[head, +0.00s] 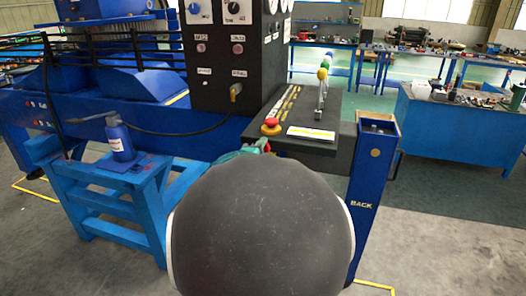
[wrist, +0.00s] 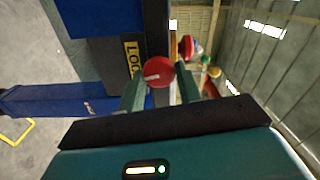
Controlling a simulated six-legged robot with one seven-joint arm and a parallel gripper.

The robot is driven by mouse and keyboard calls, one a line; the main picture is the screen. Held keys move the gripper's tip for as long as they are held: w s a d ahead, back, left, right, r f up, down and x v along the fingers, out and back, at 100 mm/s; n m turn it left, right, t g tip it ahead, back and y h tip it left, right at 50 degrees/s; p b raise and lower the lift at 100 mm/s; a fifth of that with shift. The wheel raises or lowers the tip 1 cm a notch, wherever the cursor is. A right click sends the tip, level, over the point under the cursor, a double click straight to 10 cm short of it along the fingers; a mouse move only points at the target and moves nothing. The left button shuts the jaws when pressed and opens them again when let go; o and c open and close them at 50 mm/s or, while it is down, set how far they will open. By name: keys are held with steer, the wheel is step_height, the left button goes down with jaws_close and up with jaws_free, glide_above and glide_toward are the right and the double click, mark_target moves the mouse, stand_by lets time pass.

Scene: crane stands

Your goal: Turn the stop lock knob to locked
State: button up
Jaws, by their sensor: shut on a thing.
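The stop lock knob (wrist: 159,71) is a round red knob with a short white mark, seen in the wrist view. The mark lies near level in that picture, towards the knob's left side. My gripper (wrist: 158,88) has its two green fingers on either side of the knob and is shut on it. A yellow label (wrist: 132,60) with dark letters, partly readable as "LOC", is beside the knob. In the head view my gripper (head: 242,153) shows only as a bit of teal beside the console; my dark round arm link hides the rest and the knob.
A red mushroom button (head: 271,126) on a yellow base and levers with coloured balls (head: 322,74) stand on the console top (head: 307,105). A blue post (head: 372,165) is right of it.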

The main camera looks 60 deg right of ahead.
steer(key=shift+m, duration=1)
steer(key=o, duration=0.9)
steer(key=shift+o, duration=0.2)
steer(key=shift+a, duration=0.2)
